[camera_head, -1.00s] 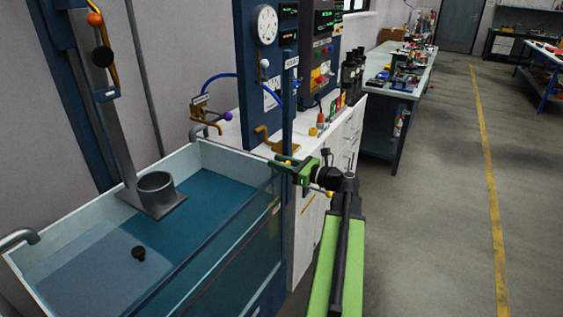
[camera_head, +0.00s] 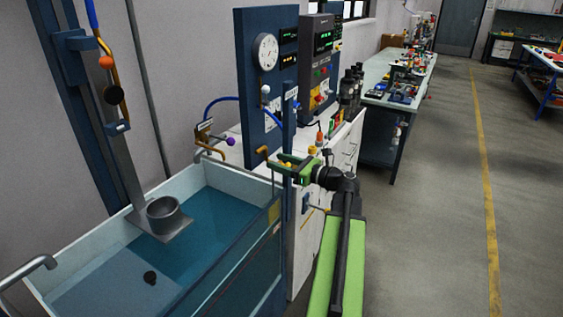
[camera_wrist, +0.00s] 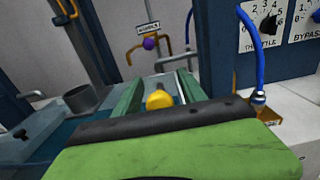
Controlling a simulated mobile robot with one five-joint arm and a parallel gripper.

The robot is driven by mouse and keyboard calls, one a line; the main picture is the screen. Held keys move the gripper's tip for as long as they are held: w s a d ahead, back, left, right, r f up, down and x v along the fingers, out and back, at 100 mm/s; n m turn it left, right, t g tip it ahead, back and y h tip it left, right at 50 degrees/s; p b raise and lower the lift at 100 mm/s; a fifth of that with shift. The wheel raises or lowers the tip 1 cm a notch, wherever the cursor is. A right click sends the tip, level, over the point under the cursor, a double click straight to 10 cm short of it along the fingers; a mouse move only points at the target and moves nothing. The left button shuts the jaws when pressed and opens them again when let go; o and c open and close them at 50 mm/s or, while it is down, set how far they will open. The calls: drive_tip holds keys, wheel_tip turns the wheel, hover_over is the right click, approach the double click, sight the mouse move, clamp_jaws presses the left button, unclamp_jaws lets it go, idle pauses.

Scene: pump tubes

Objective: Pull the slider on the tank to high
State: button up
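The tank (camera_head: 232,179) is an open, water-filled trough at the lower left of the head view. A small yellow knob (camera_wrist: 159,98), which looks like the slider's handle, shows between my fingers in the wrist view. My gripper (camera_head: 283,165) is at the tank's right end, beside the dark blue post. It also shows in the wrist view (camera_wrist: 160,92), with its green fingers apart and the knob between them. I see narrow gaps on both sides of the knob. The slider's track and its high mark cannot be made out.
A blue panel (camera_head: 252,95) with a gauge stands behind my gripper. A blue hose (camera_wrist: 252,50) hangs to the right in the wrist view. A grey cup (camera_head: 163,216) stands over the tank. The floor at right is clear.

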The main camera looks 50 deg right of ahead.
drive_tip(key=shift+s, duration=0.1)
drive_tip(key=v, duration=1.7)
drive_tip(key=shift+s, duration=0.15)
drive_tip(key=shift+f, duration=0.15)
